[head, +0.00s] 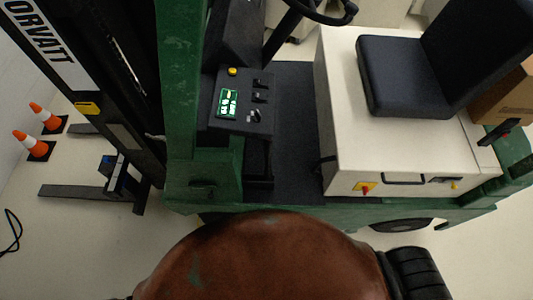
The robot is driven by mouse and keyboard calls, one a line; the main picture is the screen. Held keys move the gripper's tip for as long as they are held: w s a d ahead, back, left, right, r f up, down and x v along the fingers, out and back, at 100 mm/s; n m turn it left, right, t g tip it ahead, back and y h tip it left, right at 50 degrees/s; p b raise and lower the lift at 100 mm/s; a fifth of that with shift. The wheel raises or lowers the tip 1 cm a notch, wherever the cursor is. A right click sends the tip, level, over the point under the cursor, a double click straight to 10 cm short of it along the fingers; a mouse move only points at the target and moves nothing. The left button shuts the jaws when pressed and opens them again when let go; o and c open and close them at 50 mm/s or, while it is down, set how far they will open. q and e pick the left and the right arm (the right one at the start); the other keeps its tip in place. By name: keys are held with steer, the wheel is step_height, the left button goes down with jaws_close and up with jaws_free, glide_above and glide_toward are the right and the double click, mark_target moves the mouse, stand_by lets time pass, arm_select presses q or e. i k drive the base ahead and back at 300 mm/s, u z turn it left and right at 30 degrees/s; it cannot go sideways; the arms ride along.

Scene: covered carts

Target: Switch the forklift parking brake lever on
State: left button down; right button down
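The forklift (181,110) stands in front of me, side on, with a dark green frame. Its black control panel (238,120) carries a lit green display (228,103), a yellow button (232,71) and 3 short black levers (259,97). A small red and yellow switch (365,189) sits on the box's near side. I cannot tell which of these is the parking brake lever, or its position. Neither of my grippers is in view.
A black seat (405,75) sits on the white box (340,110). The steering wheel (325,10) is at the top. The mast (110,80) and forks (85,192) are on the left, near two orange cones (22,143). A cardboard box (508,95) is at right.

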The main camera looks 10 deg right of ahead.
mark_target(268, 144)
steer(key=z, duration=1)
steer(key=k, duration=0.45)
steer(key=u, duration=0.6)
